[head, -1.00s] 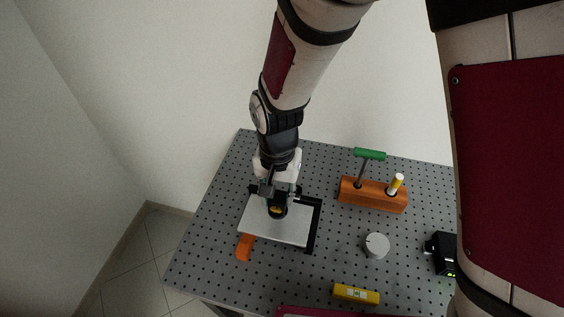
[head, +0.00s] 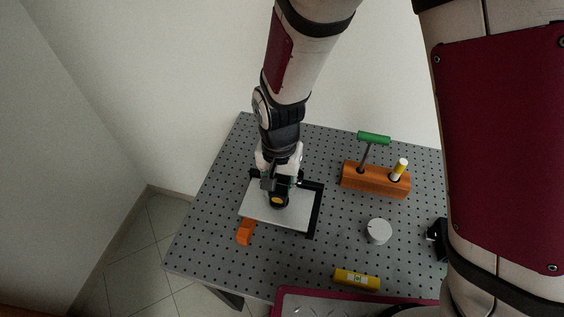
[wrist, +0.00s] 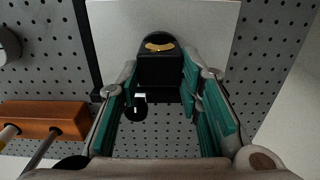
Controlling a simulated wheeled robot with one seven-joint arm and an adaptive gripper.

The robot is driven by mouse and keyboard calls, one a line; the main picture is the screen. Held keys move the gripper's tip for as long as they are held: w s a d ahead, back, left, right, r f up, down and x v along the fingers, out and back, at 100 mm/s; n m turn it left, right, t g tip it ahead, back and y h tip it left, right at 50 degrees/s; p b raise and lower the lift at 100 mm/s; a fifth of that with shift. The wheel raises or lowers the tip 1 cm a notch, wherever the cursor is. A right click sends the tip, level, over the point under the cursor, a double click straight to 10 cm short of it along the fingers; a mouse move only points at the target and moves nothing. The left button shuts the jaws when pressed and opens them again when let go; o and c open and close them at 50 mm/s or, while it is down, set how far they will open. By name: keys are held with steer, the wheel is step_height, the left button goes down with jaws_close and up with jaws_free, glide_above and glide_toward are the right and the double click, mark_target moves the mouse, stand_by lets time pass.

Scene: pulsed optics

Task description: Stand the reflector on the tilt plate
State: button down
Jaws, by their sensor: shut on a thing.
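The reflector is a dark block-like mount with a gold face (head: 278,200); it also shows in the wrist view (wrist: 160,65). It is upright over the back middle part of the tilt plate, a pale flat plate (head: 260,212) in a black corner frame; the plate also shows in the wrist view (wrist: 112,35). I cannot tell whether the reflector's base touches the plate. My gripper (head: 275,186) points down from behind, its teal-padded fingers (wrist: 160,80) on both sides of the reflector and shut on it. The reflector's lower part is partly hidden.
An orange piece (head: 245,232) sits at the plate's front left corner. A wooden block (head: 372,180) holds a green-handled tool (head: 373,138) and a yellow-and-white stick (head: 400,168). A grey knob (head: 378,231), yellow level (head: 356,279) and black device (head: 437,240) stand right. The perforated bench is clear between.

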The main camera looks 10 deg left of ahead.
steer(key=shift+f, duration=0.3)
stand_by(0.6)
steer(key=c, duration=1.1)
jaws_free()
steer(key=shift+o, duration=0.2)
step_height(320, 180, up, 12)
